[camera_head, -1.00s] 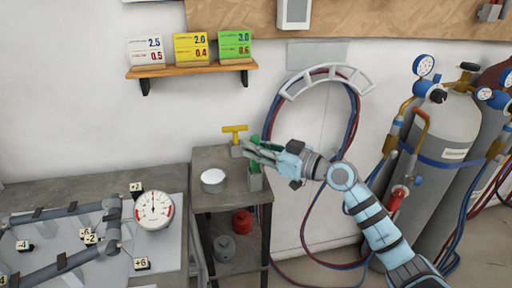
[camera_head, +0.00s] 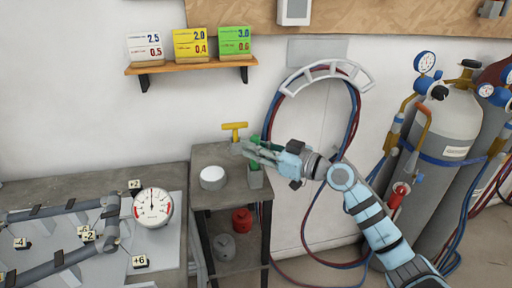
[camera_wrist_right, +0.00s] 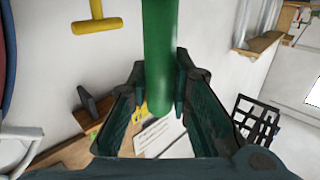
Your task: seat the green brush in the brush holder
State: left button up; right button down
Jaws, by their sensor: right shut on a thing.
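My right gripper (camera_head: 250,150) is shut on the green brush (camera_head: 254,140) above the small side table. In the right wrist view the brush's green handle (camera_wrist_right: 160,55) stands between the two fingers. A grey cup-like holder (camera_head: 256,181), which looks like the brush holder, stands on the side table right below the gripper. Some green shows at the holder's top, under the fingers. Whether the brush's lower end is inside the holder or just above it, I cannot tell. My left gripper is not in view.
The side table (camera_head: 207,158) also bears a white round dish (camera_head: 213,178) and a yellow T-shaped handle (camera_head: 235,127) close behind the gripper. A gauge (camera_head: 153,207) and frame tubes lie on the workbench at left. Hoses and gas cylinders (camera_head: 455,130) stand at right.

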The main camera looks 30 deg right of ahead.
jog(key=shift+f, duration=0.15)
jog(key=c, duration=1.4)
grip_release()
jog(key=shift+s+d, duration=0.1)
jog(key=v, duration=0.7)
jog(key=shift+d, duration=0.1)
